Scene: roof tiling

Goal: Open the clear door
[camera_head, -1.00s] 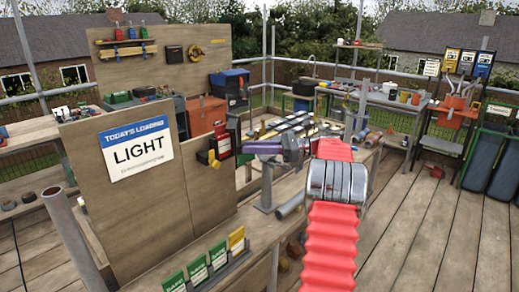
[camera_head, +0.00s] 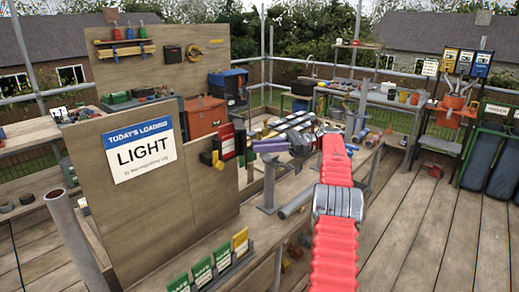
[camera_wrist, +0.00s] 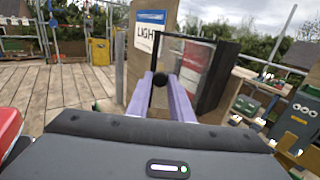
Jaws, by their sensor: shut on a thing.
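The clear door (camera_wrist: 192,62) is a see-through panel with a dark frame, upright ahead of my gripper in the wrist view. A round dark knob (camera_wrist: 160,79) sits at its left side. My gripper (camera_wrist: 160,76) has its two purple fingers closed around the knob. In the head view my gripper (camera_head: 256,146) points left, close to a dark upright edge beside a red box (camera_head: 227,143) on the plywood board. The clear panel itself is hard to make out there, and how far it stands open cannot be told.
A plywood board with a LIGHT sign (camera_head: 140,155) stands left of my gripper. Green and yellow cards (camera_head: 201,272) stand in a rack below. A grey vise-like stand (camera_head: 268,190) is under my gripper. Deck boards at right (camera_head: 430,230) are mostly clear.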

